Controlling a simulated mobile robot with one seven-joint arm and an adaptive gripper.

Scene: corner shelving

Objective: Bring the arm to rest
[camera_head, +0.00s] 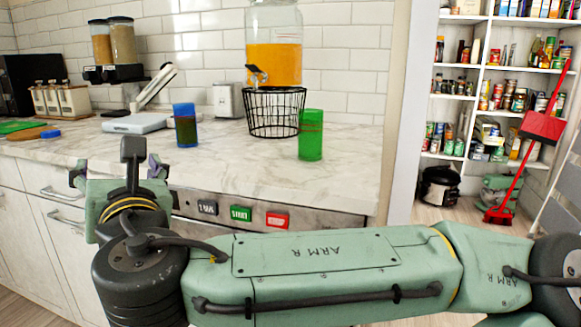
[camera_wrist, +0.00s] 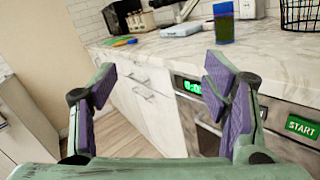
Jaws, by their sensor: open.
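My arm stretches across the front of the head view, with my gripper (camera_head: 120,172) at its left end, in front of the counter edge. In the wrist view my gripper (camera_wrist: 158,90) is open, its two purple-padded fingers wide apart with nothing between them. Past the fingers are the drawer fronts and the counter edge. The gripper appears clear of the counter, touching nothing that I can see.
The marble counter (camera_head: 235,175) holds a blue cup (camera_head: 185,125), a green cup (camera_head: 311,135), a black wire basket (camera_head: 275,112) under a juice dispenser (camera_head: 273,45), and a white scale (camera_head: 134,123). Pantry shelves (camera_head: 480,100) and a red broom (camera_head: 525,150) stand at right.

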